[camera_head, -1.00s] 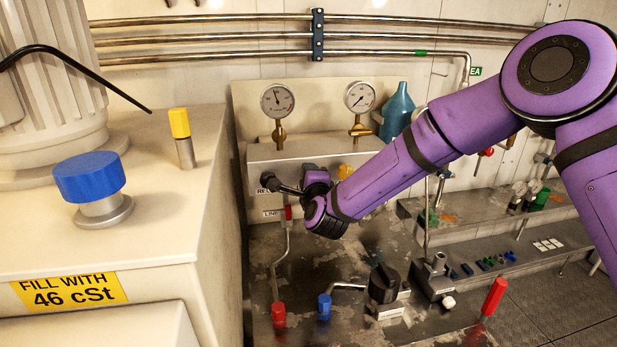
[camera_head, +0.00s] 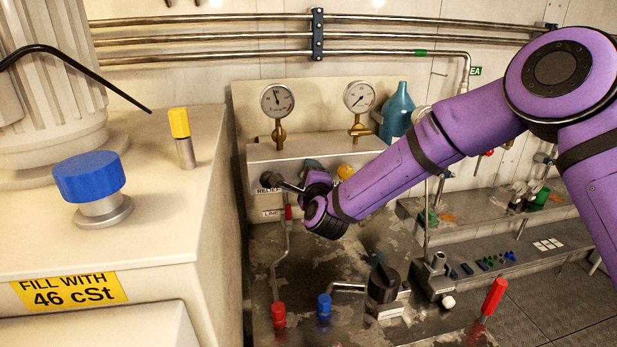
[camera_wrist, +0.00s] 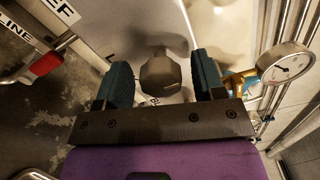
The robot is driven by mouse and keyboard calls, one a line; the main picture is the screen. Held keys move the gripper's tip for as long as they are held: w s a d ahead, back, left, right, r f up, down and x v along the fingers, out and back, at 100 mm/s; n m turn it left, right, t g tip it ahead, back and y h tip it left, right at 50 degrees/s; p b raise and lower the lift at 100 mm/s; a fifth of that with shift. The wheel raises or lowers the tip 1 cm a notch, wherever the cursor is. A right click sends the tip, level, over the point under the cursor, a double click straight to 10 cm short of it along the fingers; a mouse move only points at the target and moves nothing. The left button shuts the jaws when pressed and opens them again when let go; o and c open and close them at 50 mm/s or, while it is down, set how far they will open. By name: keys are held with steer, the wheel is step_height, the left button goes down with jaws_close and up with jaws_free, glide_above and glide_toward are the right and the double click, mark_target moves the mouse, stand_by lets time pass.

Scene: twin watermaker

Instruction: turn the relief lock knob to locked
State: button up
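The relief lock knob (camera_wrist: 163,74) is a grey faceted knob in the wrist view. It lies between the two dark teal fingers of my gripper (camera_wrist: 163,80), with a gap showing on each side. My gripper is open, and I cannot tell how far the knob reaches in between the fingertips. In the head view my gripper (camera_head: 277,182) is at the left part of the pale manifold block, just above the partly covered relief label (camera_head: 268,190). Whether the knob stands at locked cannot be read.
Two gauges (camera_head: 277,101) (camera_head: 359,97) stand above the block, and one gauge (camera_wrist: 286,68) is close right of my gripper in the wrist view. A red-handled line valve (camera_wrist: 45,63) is at the left.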

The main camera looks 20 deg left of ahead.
steer(key=v, duration=1)
steer(key=shift+s+d, duration=0.25)
steer(key=shift+s, duration=0.05)
